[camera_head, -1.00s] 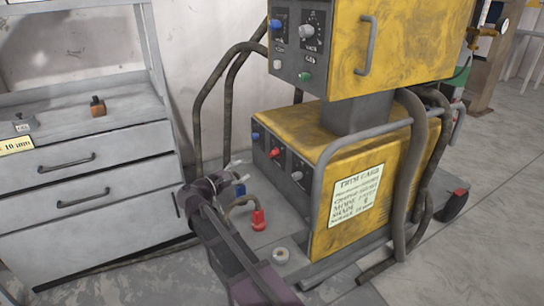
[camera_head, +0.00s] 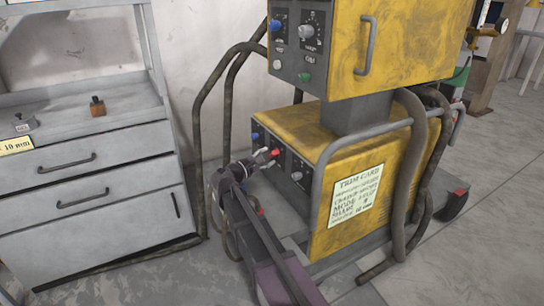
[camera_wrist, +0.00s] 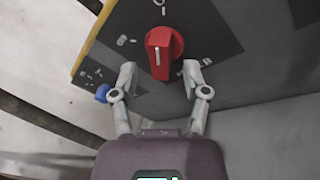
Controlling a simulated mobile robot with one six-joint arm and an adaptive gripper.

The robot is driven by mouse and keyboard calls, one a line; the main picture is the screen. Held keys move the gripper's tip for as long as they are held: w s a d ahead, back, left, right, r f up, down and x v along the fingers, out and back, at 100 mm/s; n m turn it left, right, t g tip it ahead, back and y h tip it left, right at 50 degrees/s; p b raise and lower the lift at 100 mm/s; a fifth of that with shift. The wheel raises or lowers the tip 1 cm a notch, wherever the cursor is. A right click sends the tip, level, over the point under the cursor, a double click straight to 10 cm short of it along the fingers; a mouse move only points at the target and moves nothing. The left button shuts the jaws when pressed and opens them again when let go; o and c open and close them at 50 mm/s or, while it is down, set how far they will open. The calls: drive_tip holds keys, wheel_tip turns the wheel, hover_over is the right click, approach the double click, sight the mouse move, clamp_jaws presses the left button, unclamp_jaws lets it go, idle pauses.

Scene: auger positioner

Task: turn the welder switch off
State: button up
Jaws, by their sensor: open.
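The yellow welder unit (camera_head: 300,125) has a dark front panel. A red rotary switch (camera_wrist: 163,52) is on that panel, with a lever-shaped handle and a white line on it. The handle points down in the wrist view, and the switch also shows in the head view (camera_head: 275,152). My gripper (camera_wrist: 160,78) is open and empty. Its two fingertips are at the left and right of the handle's lower end, with gaps visible on both sides. In the head view, my gripper (camera_head: 266,159) is close to the panel. Whether it touches the panel is unclear.
A blue knob (camera_wrist: 102,92) is left of the switch, and a grey knob (camera_head: 297,176) is right of it. A bent grey rail (camera_head: 318,195) runs in front of the welder. A grey drawer cabinet (camera_head: 90,215) stands at the left.

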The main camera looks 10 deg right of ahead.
drive_tip(key=shift+x, duration=0.75)
clamp_jaws()
drive_tip(key=shift+w+d, duration=0.1)
drive_tip(key=shift+d, duration=0.05)
drive_tip(key=shift+r, duration=0.1)
